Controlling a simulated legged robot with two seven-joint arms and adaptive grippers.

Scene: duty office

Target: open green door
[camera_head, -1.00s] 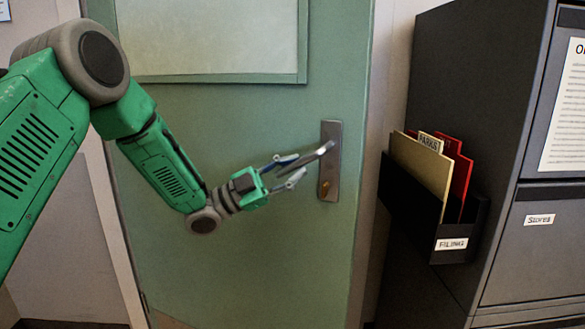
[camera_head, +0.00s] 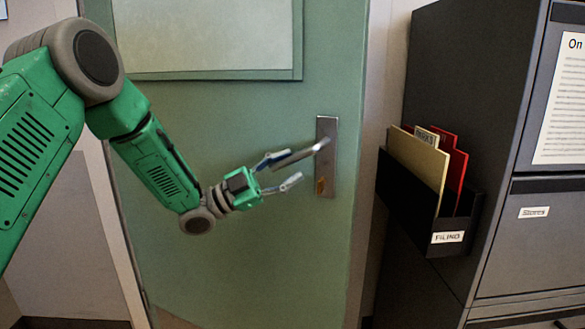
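The green door (camera_head: 240,235) fills the middle of the head view and looks shut against its frame. A metal plate (camera_head: 328,165) sits near its right edge, with a brass-coloured lock part low on it. The lever handle (camera_head: 312,150) runs left from the plate, sloping down. My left gripper (camera_head: 292,168) is at the lever, its fingers apart. The lever's free end lies close along the upper finger, while the lower finger is clear below it. I cannot tell whether they touch. My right gripper is not in view.
A dark filing cabinet (camera_head: 432,70) stands right of the door, with a black file holder (camera_head: 400,194) on its side containing folders. A pale window panel (camera_head: 205,35) is in the door's upper part. Wall (camera_head: 65,220) shows at left.

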